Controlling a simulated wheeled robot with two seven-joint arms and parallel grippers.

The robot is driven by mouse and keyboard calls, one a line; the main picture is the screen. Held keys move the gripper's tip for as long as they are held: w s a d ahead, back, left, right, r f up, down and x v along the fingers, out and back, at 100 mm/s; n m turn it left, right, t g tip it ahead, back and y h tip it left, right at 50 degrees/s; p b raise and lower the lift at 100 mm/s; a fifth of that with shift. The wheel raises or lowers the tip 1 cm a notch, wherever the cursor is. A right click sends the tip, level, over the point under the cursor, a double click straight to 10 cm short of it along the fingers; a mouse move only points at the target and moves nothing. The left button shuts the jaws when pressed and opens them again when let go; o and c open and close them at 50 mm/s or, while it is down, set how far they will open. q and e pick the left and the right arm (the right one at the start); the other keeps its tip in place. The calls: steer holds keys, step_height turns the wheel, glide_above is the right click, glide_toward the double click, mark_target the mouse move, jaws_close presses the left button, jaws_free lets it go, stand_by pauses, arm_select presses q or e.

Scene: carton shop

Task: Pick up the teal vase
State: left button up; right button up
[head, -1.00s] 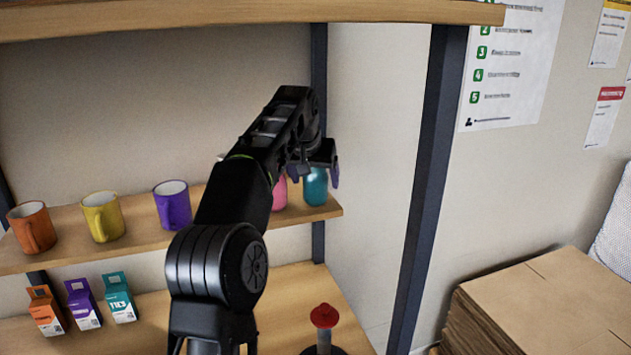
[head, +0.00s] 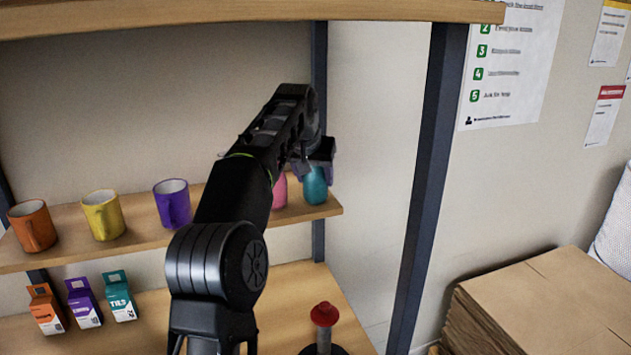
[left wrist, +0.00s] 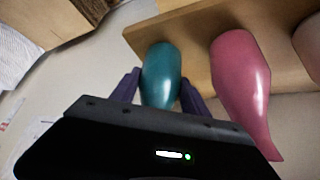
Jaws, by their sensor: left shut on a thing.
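The teal vase (head: 315,188) stands on the middle shelf (head: 120,245) near its right end. In the left wrist view the vase (left wrist: 161,75) is between the two purple fingers of my left gripper (left wrist: 160,92). My left gripper (head: 315,172) is shut on the vase, and its hand hides the vase's upper part in the head view. A pink vase (head: 280,190) stands just left of it, partly hidden by my arm. It also shows in the left wrist view (left wrist: 240,80), close beside the right finger. My right gripper is not in view.
Orange (head: 33,226), yellow (head: 103,216) and purple (head: 172,204) mugs stand on the same shelf. Small cartons (head: 84,303) and a red-topped object (head: 324,315) are below. A dark shelf post (head: 425,190) rises at right. Stacked cardboard (head: 545,305) lies beyond.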

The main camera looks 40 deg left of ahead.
arm_select(q)
steer(key=c, duration=0.9)
steer(key=shift+r, duration=0.1)
